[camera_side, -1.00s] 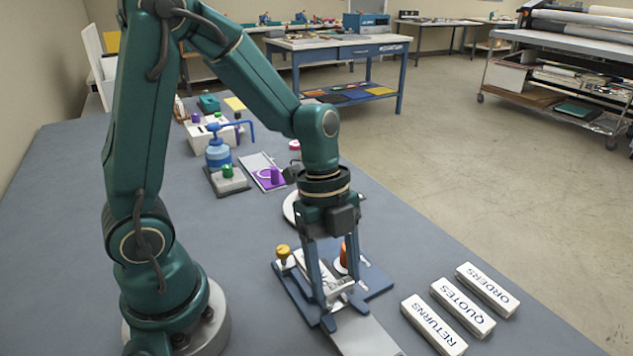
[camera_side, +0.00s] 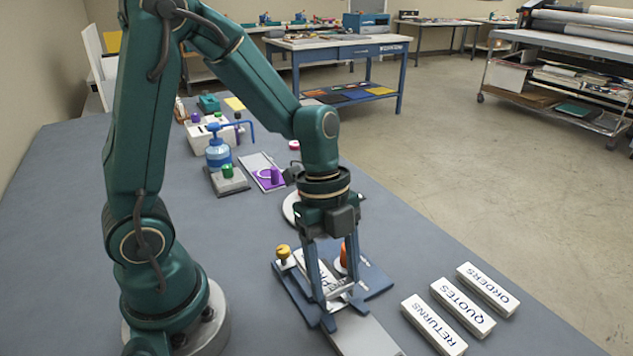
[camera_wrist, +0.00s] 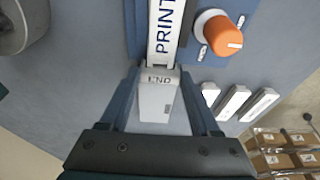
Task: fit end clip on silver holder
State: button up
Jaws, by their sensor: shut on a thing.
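The end clip (camera_wrist: 159,77) is a small pale piece marked END. My gripper (camera_wrist: 160,125) is shut on it, with a blue finger on each side. The holder (camera_wrist: 165,38), a narrow light bar with a PRINT label, lies in a blue fixture. In the wrist view the clip is in line with the holder's near end and looks close against it; I cannot tell whether it is seated. In the side view my gripper (camera_side: 332,310) is low over the fixture (camera_side: 375,280), and its fingers partly hide the clip and the holder (camera_side: 308,264).
An orange knob (camera_wrist: 218,34) stands beside the holder, and a yellow knob (camera_side: 283,252) is on the fixture's other side. A grey plate (camera_side: 365,337) lies in front. Bars marked RETURNS (camera_side: 433,325), QUOTES (camera_side: 463,306) and ORDERS (camera_side: 488,289) lie to the right.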

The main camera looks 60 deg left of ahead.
jog(key=shift+a+x, duration=0.2)
jog(key=shift+x, duration=0.65)
dwell(1.6)
jog(key=shift+f, duration=0.1)
jog(key=o, duration=1.3)
jog(key=shift+o, duration=0.4)
jog(key=d+v, duration=0.1)
jog(key=v, duration=0.6)
jog(key=shift+d+r, duration=0.35)
jog(key=shift+r, duration=0.05)
